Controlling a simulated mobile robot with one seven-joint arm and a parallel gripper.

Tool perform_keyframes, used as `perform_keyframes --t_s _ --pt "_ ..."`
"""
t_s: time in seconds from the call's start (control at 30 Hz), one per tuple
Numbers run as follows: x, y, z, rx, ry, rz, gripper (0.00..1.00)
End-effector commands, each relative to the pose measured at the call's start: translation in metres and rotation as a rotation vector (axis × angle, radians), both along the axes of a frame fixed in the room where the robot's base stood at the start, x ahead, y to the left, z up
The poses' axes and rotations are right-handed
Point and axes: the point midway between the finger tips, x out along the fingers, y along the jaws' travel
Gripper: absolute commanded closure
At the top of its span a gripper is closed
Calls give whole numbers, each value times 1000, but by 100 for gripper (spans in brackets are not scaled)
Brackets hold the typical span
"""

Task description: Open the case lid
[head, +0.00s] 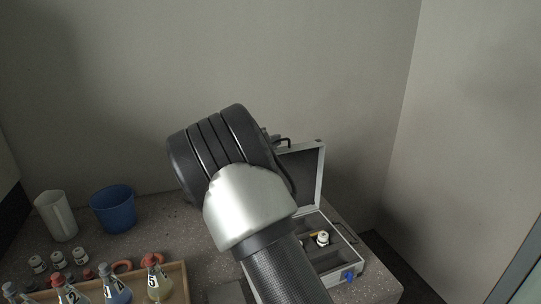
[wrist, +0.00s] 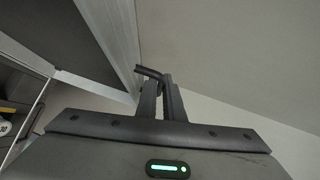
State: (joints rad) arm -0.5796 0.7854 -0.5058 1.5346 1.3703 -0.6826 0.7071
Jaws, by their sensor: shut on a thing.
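The case (head: 352,262) stands on the bench with its lid (head: 308,172) raised roughly upright, and its dark inside shows. My arm hides the left part of the case and lid. My gripper (wrist: 167,100) is shut on a thin dark bent bar, the lid handle (wrist: 149,72), beside the lid's pale metal edge. In the head view the dark handle (head: 284,141) shows by the lid's top edge, while the fingers are mostly hidden behind my wrist. The lid (wrist: 112,30) fills the upper left of the wrist view.
A white-capped jar (head: 323,239) sits in the case, and a blue latch (head: 348,276) is on its front. A wooden tray (head: 180,282) of numbered flasks, several small jars, a white jug (head: 56,216) and a blue bucket (head: 113,209) stand left. Walls rise behind and right.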

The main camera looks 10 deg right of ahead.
Motion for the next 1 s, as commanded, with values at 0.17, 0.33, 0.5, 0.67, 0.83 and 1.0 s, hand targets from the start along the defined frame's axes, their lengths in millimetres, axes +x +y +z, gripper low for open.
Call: perform_keyframes --t_s 0.17,0.33,0.5,0.67,0.83,1.0 --pt "-21 -5 -6 17 -69 0 100" --pt "-37 -9 -4 30 -121 1 100" --pt "-44 -11 0 36 -144 3 100" --pt "-45 -11 2 35 -144 3 100" --pt "-45 -11 2 36 -144 3 91" --pt "-45 -11 1 35 -142 3 85"
